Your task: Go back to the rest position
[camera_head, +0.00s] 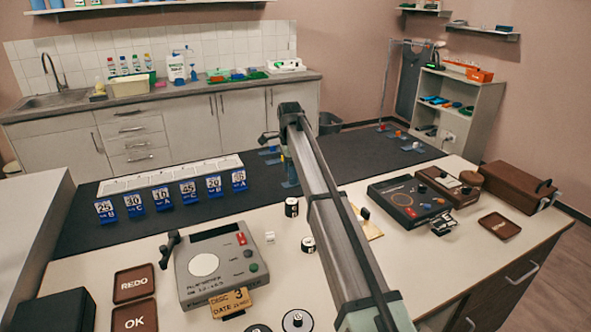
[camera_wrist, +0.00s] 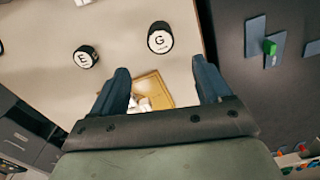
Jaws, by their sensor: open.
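My gripper (camera_wrist: 160,66) shows in the wrist view with its two dark fingers spread wide apart and nothing held between them. It points down over the pale worktop. Beyond the fingertips stand two black canisters with white lids, one marked G (camera_wrist: 160,38) and one marked E (camera_wrist: 82,57). A yellow tray (camera_wrist: 163,86) with small whitish pieces shows between the fingers, partly hidden by the gripper body.
A grey device (camera_head: 222,262) stands left of my arm, near brown trays marked REDO (camera_head: 134,282) and OK (camera_head: 135,318). Black devices (camera_head: 408,200) and a brown case (camera_head: 518,185) stand to the right. Numbered blue-and-white stands (camera_head: 163,198) line the dark mat (camera_head: 85,228).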

